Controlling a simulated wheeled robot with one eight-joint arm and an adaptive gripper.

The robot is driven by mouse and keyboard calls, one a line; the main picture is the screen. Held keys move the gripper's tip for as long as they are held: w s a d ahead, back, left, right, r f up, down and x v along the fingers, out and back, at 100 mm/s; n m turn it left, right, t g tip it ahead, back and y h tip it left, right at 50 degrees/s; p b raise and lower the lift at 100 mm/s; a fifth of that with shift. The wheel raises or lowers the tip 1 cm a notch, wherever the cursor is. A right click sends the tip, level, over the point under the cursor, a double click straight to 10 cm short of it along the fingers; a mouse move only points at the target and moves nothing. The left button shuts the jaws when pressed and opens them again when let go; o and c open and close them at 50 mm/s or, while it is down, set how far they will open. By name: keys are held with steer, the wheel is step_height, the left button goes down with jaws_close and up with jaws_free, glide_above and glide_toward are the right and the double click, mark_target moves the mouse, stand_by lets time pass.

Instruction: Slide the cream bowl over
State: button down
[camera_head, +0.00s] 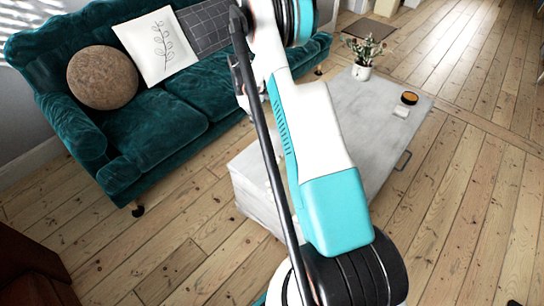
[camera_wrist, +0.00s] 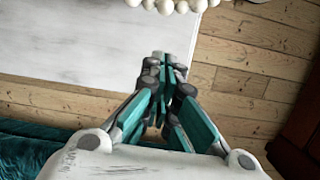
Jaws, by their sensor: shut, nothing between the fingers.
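My gripper (camera_wrist: 164,62) is shut and empty in the wrist view, with its fingertips close to the table's edge in the picture. A cream, beaded rounded thing (camera_wrist: 178,5) is cut off by the top edge of that view. It may be the cream bowl, but too little of it shows to be sure. It lies ahead of my fingertips, apart from them. In the head view my arm covers the middle of the table, and I cannot make out a cream bowl or my fingertips there.
The whitewashed low table (camera_head: 375,93) also shows in the wrist view (camera_wrist: 70,35). On its far part are a potted plant (camera_head: 363,70), a dark round item (camera_head: 409,98) and a small pale block (camera_head: 401,112). A teal sofa (camera_head: 150,130) stands left; bare floorboards (camera_head: 450,190) lie right.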

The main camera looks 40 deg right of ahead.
steer(key=s+d+b+x, duration=0.1)
steer(key=b+x, duration=0.1)
steer(key=x, duration=0.7)
steer(key=s+d+b+x, duration=0.1)
steer(key=b+x, duration=0.2)
steer(key=x, duration=0.7)
steer(key=shift+d+r+g+b, duration=0.3)
steer(key=shift+s, duration=0.15)
